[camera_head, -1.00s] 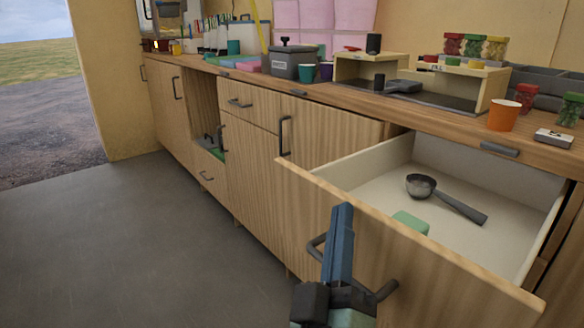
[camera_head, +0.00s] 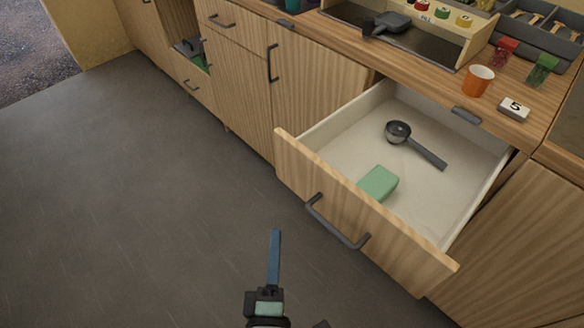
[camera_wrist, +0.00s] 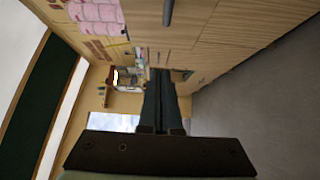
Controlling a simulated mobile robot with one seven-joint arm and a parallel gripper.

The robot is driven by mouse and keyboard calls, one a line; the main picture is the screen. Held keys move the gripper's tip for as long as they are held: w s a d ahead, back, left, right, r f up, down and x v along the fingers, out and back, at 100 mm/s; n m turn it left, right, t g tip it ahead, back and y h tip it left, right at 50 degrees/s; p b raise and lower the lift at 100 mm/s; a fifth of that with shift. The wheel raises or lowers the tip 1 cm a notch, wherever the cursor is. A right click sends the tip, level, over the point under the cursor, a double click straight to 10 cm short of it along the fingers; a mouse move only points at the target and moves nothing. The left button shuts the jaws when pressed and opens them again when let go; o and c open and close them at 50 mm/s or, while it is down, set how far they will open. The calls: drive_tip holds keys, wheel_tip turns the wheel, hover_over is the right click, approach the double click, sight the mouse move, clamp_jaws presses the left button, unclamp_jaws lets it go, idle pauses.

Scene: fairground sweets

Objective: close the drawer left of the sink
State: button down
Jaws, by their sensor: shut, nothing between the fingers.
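An open wooden drawer (camera_head: 290,150) with a pale inside is pulled well out below the counter, on the right in the head view. Its front carries a dark bar handle (camera_head: 337,222). A dark ladle (camera_head: 415,145) and a green block (camera_head: 379,184) lie in it. My gripper (camera_head: 276,235) is shut and empty, in front of the drawer front and to the left of its handle, apart from it. The gripper's fingers also show in the wrist view (camera_wrist: 161,75). No sink can be made out.
The counter above holds a black pan (camera_head: 391,24), an orange cup (camera_head: 478,81), a number 5 block (camera_head: 513,108) and grey bins (camera_head: 540,35). A cabinet door with a handle (camera_head: 272,63) adjoins the drawer on the left. The grey floor at left is clear.

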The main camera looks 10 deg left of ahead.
drive_tip(key=b, duration=0.1)
approach(294, 171)
drive_tip(key=w+a, duration=0.2)
drive_tip(key=a, duration=0.1)
drive_tip(key=shift+w+d+f+p, duration=0.1)
drive_tip(key=shift+w+d+p, duration=0.2)
drive_tip(key=shift+w+p, duration=0.25)
drive_tip(key=shift+w+d+r+p, duration=0.1)
drive_tip(key=shift+w+d+p, duration=0.25)
drive_tip(key=shift+w, duration=0.35)
drive_tip(key=shift+w+d+f+p, duration=0.1)
drive_tip(key=shift+w+d+p, duration=0.25)
drive_tip(key=shift+w, duration=0.3)
drive_tip(key=shift+w, duration=0.15)
